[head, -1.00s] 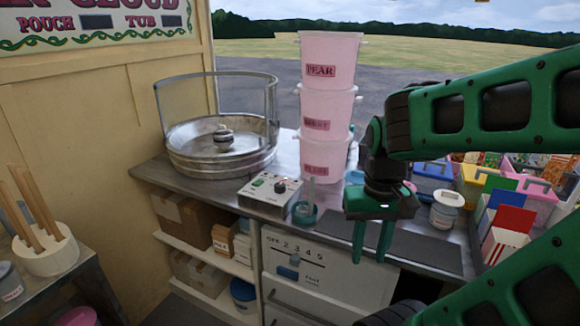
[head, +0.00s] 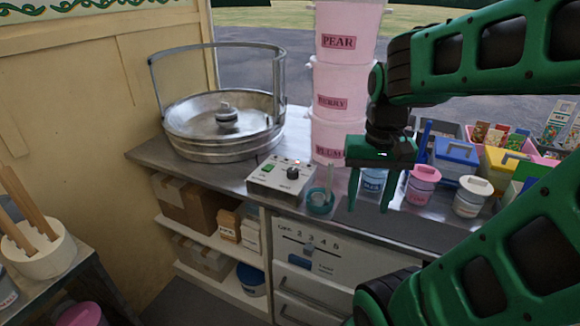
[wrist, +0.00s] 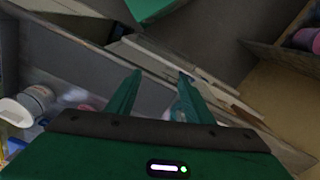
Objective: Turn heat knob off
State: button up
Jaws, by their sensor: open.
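The control box (head: 282,175) sits on the steel counter in front of the round metal floss machine (head: 224,125). A black knob (head: 292,173) stands on the right of its top, and a green switch (head: 269,168) is on the left. My gripper (head: 369,207) is open and empty, its fingers pointing down, to the right of the control box and the teal cup. In the wrist view the open fingers (wrist: 158,97) point toward the counter's front edge. The control box and knob cannot be made out there.
A teal cup (head: 320,200) with a utensil stands between the box and my gripper. Stacked pink tubs (head: 340,127) rise behind. Lidded jars (head: 422,184) and colourful bins stand at the right. A slider panel (head: 308,248) is below the counter.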

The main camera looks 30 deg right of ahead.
jog(key=w+r+m, duration=0.2)
jog(key=w+r, duration=0.2)
jog(key=w, duration=1)
jog(key=m, duration=0.3)
send_near(293, 170)
jog(key=shift+t, duration=0.3)
notch_tip(293, 170, down, 8)
jog(key=shift+d+f, duration=0.1)
jog(key=shift+f, duration=0.1)
jog(key=shift+c, duration=0.6)
jog(key=c, duration=0.9)
